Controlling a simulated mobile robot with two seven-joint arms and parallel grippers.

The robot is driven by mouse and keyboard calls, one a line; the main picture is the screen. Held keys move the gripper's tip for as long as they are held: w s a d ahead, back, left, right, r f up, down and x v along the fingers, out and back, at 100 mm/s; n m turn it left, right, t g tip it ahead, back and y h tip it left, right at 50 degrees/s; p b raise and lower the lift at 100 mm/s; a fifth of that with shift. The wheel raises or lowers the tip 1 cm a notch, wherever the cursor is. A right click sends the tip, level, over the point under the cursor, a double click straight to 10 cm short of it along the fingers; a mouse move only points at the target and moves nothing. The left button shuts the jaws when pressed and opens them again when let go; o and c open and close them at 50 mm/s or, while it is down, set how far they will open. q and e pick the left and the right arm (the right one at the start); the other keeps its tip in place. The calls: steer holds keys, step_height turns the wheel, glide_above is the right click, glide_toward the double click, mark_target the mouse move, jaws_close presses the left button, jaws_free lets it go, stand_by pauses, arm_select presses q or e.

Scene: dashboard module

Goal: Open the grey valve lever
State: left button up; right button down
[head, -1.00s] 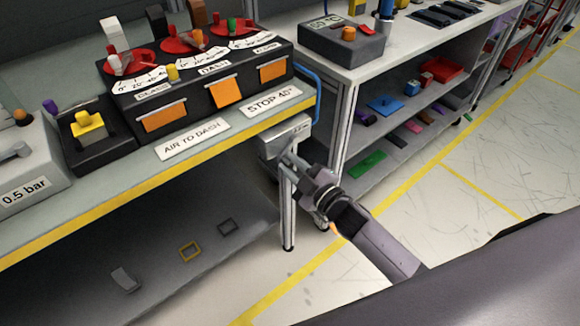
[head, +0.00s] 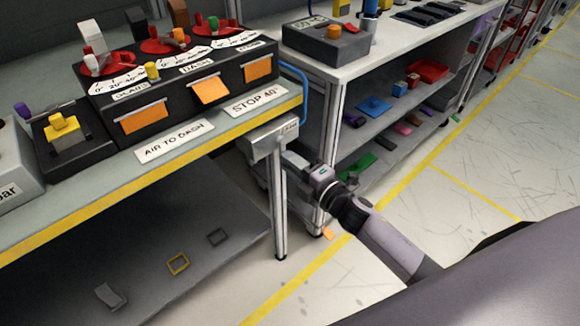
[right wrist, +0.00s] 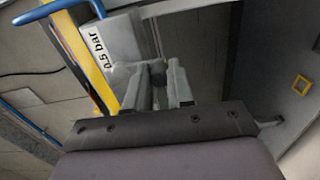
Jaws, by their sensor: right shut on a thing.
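A grey valve box (head: 265,146) hangs under the right end of the workbench edge, beside a table leg. It also shows in the right wrist view (right wrist: 122,58), marked "0.5 bar". My right gripper (head: 293,160) is at the right side of this box, low and close to it. In the right wrist view its two grey fingers (right wrist: 164,84) are close together against the box's side. They are shut on the grey lever, which is mostly hidden between them. My left gripper is not in view.
A blue bent pipe (head: 297,82) rises near the bench corner. The black control panel (head: 180,95) with red dials stands on the bench. A white shelf unit (head: 345,70) stands behind my right arm. Floor to the right is clear.

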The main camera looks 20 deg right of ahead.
steer(key=shift+d, duration=0.15)
stand_by(0.4)
steer(key=c, duration=1)
jaws_free()
steer(key=shift+v, duration=3.6)
steer(key=s+a+f+m+g+h+p, duration=0.1)
steer(key=s+m+g+p, duration=0.1)
steer(key=s+m, duration=0.4)
steer(key=s+a+f+m+g+h+p, duration=0.1)
steer(key=s+m+g+p, duration=0.1)
steer(key=s+m+p, duration=0.2)
steer(key=s+a+f+m+g+h+p, duration=0.1)
steer(key=s+f+m+g+h+p, duration=0.1)
steer(key=s+m, duration=0.6)
steer(key=shift+s+f+m+g+p, duration=0.1)
steer(key=shift+s+m+g+p, duration=0.35)
steer(key=shift+m, duration=0.35)
